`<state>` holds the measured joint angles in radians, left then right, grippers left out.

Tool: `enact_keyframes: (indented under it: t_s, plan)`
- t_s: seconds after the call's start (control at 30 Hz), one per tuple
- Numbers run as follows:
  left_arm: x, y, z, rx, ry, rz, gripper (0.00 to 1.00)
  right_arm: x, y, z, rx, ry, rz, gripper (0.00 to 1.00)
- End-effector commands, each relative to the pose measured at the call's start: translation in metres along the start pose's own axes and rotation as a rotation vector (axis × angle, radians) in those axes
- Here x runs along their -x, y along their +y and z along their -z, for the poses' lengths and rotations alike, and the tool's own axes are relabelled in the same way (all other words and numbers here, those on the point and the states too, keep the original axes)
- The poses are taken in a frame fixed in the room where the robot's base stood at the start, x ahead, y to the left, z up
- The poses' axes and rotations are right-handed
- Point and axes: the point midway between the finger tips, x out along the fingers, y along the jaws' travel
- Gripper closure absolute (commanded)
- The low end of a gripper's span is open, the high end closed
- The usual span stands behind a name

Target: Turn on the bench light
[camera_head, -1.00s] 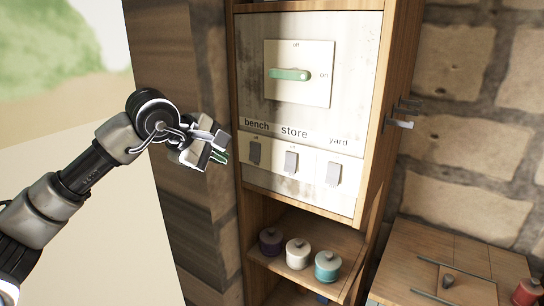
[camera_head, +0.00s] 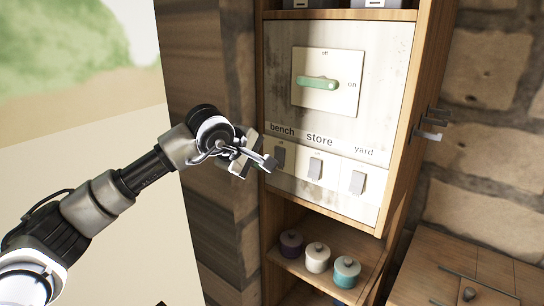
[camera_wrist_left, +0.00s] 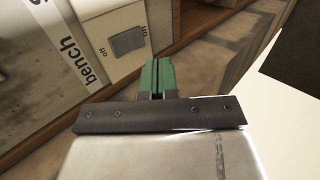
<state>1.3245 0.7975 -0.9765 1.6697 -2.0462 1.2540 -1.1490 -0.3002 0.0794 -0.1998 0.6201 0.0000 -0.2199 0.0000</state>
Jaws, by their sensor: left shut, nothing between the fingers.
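The bench switch (camera_head: 279,155) is a grey rocker under the printed word "bench", leftmost of three switches on the panel. In the left wrist view the rocker (camera_wrist_left: 127,41) sits between the words "off", on the label side, and "on", on the gripper side. I cannot tell which way it is tipped. My left gripper (camera_head: 268,163) is shut and empty, just left of and in front of the bench switch. Its green fingertips (camera_wrist_left: 157,76) are close to the switch's "on" side; contact cannot be made out. My right gripper is not in view.
The store switch (camera_head: 316,168) and yard switch (camera_head: 358,182) are to the right. Above, a green lever (camera_head: 318,83) points toward "on". Several lidded pots, including a teal one (camera_head: 346,271), stand on the shelf below. Hooks (camera_head: 430,128) stick out from the cabinet's right side.

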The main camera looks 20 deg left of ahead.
Motion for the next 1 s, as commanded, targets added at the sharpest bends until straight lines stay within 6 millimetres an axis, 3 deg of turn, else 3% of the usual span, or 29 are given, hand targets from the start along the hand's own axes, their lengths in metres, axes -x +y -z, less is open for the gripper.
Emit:
enact_keyframes:
  t_s: [0.13,0.4,0.87,1.0]
  plan:
    - [-0.030,0.002,-0.001,0.001,-0.002,0.004,1.00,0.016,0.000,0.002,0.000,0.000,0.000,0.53]
    - [-0.058,0.021,0.000,0.001,0.000,0.001,1.00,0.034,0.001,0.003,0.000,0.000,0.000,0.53]
    - [-0.064,0.023,0.000,0.000,0.000,-0.001,1.00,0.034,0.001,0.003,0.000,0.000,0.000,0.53]
    - [-0.070,0.020,0.000,0.000,0.000,-0.023,1.00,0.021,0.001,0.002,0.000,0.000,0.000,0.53]
